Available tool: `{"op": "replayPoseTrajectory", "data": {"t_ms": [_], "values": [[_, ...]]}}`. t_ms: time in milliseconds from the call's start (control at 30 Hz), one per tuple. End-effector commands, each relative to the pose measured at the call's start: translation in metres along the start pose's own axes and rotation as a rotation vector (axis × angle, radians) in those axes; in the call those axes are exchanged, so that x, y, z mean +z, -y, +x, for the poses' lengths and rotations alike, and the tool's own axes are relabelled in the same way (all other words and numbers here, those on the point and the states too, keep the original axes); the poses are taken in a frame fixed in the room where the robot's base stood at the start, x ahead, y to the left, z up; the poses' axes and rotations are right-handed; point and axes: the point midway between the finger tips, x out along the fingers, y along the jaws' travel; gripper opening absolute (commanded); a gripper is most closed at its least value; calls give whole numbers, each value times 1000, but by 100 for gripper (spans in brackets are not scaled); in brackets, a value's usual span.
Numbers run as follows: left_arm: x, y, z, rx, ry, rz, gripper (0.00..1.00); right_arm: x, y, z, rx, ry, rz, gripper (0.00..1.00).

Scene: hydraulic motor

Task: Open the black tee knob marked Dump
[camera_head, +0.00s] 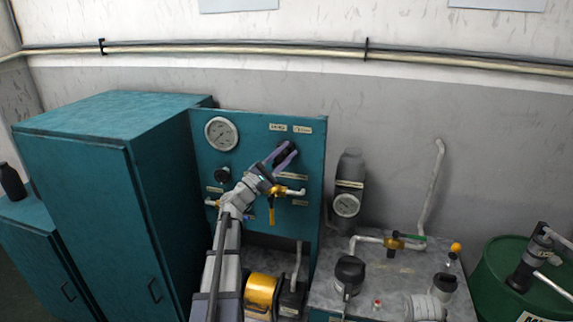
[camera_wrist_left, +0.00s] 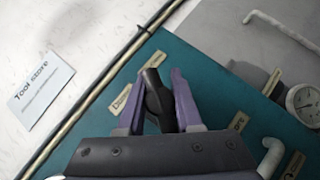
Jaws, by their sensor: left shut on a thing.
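The black tee knob (camera_wrist_left: 160,103) is on the teal panel (camera_head: 255,137), beside a cream label (camera_wrist_left: 121,99) reading Dump in the left wrist view. In the head view the knob (camera_head: 284,147) is partly hidden by my fingers. My left gripper (camera_head: 281,156) reaches up to it from lower left. In the left wrist view the purple fingers of my left gripper (camera_wrist_left: 158,80) stand on both sides of the knob, shut on it. I do not see my right gripper.
A large gauge (camera_head: 221,134), a smaller black knob (camera_head: 222,175) and brass valves with pipes (camera_head: 292,191) are on the panel around my left arm. A teal cabinet (camera_head: 80,180) stands left. A bench with fittings (camera_head: 330,285) and a green drum (camera_head: 500,262) stand right.

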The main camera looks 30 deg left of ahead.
Motion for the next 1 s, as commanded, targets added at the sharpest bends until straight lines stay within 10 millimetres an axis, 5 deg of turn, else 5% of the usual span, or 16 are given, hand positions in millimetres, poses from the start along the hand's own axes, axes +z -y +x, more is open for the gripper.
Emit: {"op": "replayPoseTrajectory", "data": {"t_ms": [400,1000], "values": [[-1,-6,-1,253,1,-256,0,-2,3,30,0,0,2,0],[-3,-12,-2,413,2,-410,0,-2,4,40,0,0,2,0]]}}
